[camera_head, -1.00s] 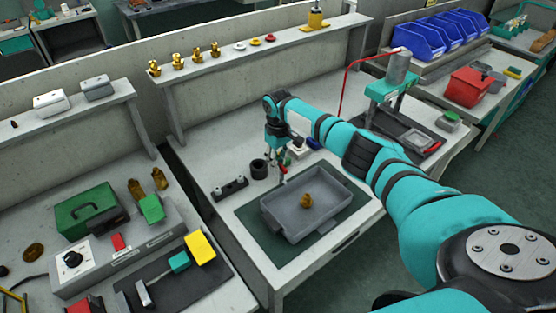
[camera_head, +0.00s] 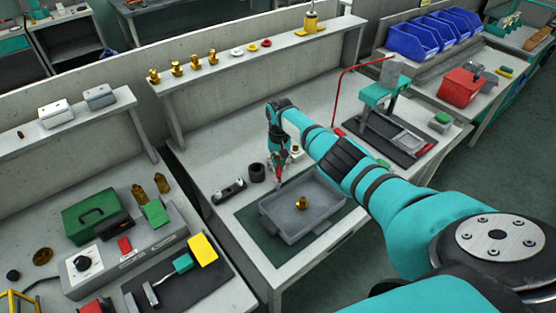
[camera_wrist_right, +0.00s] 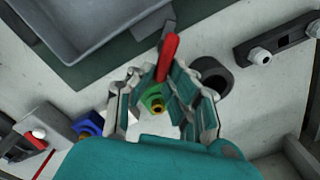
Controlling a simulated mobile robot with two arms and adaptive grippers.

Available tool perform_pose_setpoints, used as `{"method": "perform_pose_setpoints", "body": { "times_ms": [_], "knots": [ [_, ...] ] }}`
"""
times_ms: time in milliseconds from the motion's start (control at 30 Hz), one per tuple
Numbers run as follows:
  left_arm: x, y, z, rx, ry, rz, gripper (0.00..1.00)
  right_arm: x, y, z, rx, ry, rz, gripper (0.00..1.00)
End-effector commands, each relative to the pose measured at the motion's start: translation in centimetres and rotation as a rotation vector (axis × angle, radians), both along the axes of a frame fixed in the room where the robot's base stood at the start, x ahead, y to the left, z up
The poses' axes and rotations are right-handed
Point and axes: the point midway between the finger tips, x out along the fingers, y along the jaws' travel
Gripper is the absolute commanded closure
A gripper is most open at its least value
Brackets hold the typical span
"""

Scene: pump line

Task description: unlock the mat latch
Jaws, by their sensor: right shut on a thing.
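The mat latch shows in the right wrist view as a red lever (camera_wrist_right: 168,58) beside a green piece with a brass centre (camera_wrist_right: 155,98). In the head view its red part (camera_head: 279,172) shows at the back edge of the dark green mat (camera_head: 252,232). My right gripper (camera_head: 279,180) points down there; in the wrist view its fingers (camera_wrist_right: 164,92) stand on both sides of the red lever, shut on it. The exact contact is partly hidden. A grey tray (camera_head: 292,234) lies on the mat with a brass fitting (camera_head: 301,203) in it. My left gripper is out of view.
A black ring (camera_head: 257,172) and a black holder with pale studs (camera_head: 229,191) stand just left of the gripper. A blue fitting (camera_wrist_right: 88,125) is close by in the wrist view. A press stand (camera_head: 383,95) is at the right. A shelf (camera_head: 255,55) with brass fittings runs behind.

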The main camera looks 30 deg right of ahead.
Motion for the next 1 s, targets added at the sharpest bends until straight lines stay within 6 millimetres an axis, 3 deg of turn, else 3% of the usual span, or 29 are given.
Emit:
{"method": "perform_pose_setpoints", "body": {
  "times_ms": [600, 1000],
  "knots": [
    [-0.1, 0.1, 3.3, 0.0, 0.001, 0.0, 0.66, -0.8, -0.6, 0.3, -0.001, -0.002, -0.555, 1.0],
    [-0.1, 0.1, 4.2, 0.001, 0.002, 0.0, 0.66, -1.1, -0.7, 0.2, -0.002, -0.005, -0.753, 1.0]
  ]
}}
